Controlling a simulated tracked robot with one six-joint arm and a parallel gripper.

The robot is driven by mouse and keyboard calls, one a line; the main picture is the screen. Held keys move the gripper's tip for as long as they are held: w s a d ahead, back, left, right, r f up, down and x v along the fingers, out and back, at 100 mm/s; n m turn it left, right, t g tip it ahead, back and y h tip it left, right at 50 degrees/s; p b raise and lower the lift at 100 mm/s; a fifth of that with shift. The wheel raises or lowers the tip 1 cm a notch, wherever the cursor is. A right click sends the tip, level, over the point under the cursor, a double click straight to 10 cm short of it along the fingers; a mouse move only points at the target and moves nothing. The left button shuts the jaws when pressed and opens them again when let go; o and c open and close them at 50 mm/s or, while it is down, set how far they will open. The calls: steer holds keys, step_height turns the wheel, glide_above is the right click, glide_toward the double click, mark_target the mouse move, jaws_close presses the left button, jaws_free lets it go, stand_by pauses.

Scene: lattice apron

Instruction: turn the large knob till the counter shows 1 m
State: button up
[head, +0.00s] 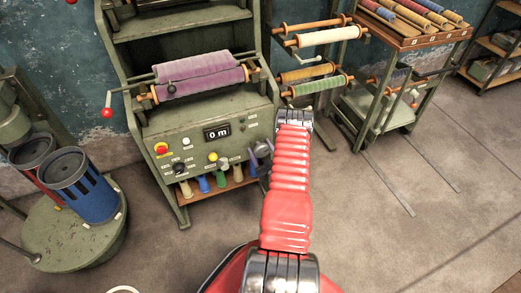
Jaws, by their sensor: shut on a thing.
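The green machine's counter (217,134) reads "0 m". My red-sleeved arm reaches up from the bottom to a metal wrist by the right end of the machine's front panel. My gripper (267,146) is partly hidden behind the arm there, shut on what looks like the large knob (256,160). The knob shows only as dark purple-grey shapes, and the exact grip is hard to see. A roll of purple cloth (203,76) lies across the machine above the panel.
The panel also has a red button (161,149) and a yellow button (213,157). A crank with a red ball (107,112) sticks out at left. Floor at right is largely clear.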

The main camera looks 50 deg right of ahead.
steer(key=m, duration=0.6)
steer(key=shift+m, duration=0.3)
steer(key=m, duration=0.6)
steer(key=shift+s+d+f+m, duration=0.15)
steer(key=shift+m, duration=0.25)
steer(key=o, duration=1.1)
steer(key=shift+c, duration=0.2)
steer(key=shift+s, duration=0.1)
steer(key=v, duration=1.3)
steer(key=shift+s, duration=0.2)
steer(key=shift+f, duration=0.1)
